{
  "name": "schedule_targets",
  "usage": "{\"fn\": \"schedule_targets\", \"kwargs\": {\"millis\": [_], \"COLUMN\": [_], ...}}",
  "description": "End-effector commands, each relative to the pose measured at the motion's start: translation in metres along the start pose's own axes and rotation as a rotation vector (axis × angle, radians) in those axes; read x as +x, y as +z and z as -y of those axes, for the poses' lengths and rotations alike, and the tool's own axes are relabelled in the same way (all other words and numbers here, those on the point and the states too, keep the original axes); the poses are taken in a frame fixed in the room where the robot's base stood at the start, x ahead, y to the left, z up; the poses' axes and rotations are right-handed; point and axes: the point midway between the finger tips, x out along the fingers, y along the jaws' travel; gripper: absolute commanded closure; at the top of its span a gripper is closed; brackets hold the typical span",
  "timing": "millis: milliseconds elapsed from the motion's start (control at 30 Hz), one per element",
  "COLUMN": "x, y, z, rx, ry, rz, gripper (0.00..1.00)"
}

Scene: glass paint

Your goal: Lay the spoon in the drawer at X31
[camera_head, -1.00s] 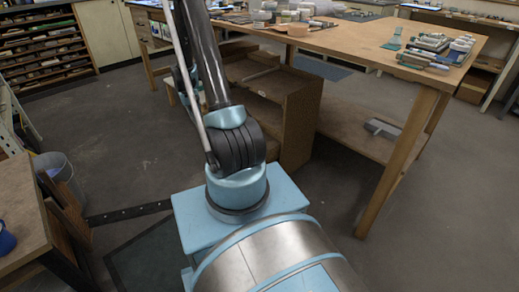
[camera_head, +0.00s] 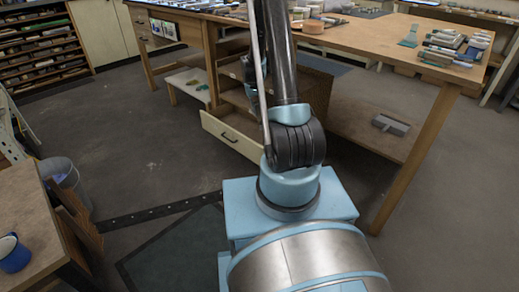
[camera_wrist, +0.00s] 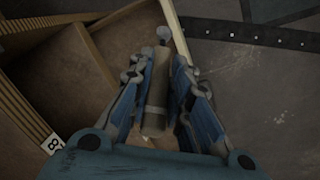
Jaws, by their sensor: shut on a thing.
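In the wrist view my gripper (camera_wrist: 170,80) is shut on a slim grey-beige thing with a small rounded pale end pointing away. I take it to be the spoon (camera_wrist: 154,108), seen nearly end-on. Beyond the fingers lies an open wooden drawer (camera_wrist: 175,28), its pale front edge running up the picture. The drawer's brown inside shows left of the held thing, and the held thing is over it or close to its front; the height gap is unclear. In the head view the pulled-out drawer (camera_head: 222,132) has a cream front with a dark handle. My arm hides my gripper there.
The drawer sits under a wooden worktable (camera_head: 360,35) with jars and tools on top. A pale low bench (camera_head: 188,84) stands left of it. A bucket (camera_head: 62,178) and a blue mug (camera_head: 14,254) are at the left. Floor between is clear.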

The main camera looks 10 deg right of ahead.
Motion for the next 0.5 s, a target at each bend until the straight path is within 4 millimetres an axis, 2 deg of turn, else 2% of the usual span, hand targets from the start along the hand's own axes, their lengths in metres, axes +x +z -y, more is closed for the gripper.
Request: {"fn": "schedule_targets", "kwargs": {"millis": [167, 267, 367, 500], "x": [0.002, 0.012, 0.033, 0.070], "y": [-0.001, -0.004, -0.009, -0.015], "z": [0.000, -0.006, -0.020, -0.045], "rx": [-0.005, -0.028, -0.076, -0.166], "ry": [0.000, 0.000, 0.000, 0.002], "rz": [-0.001, -0.004, -0.011, -0.025], "gripper": [1.00, 1.00, 1.00, 1.00]}}
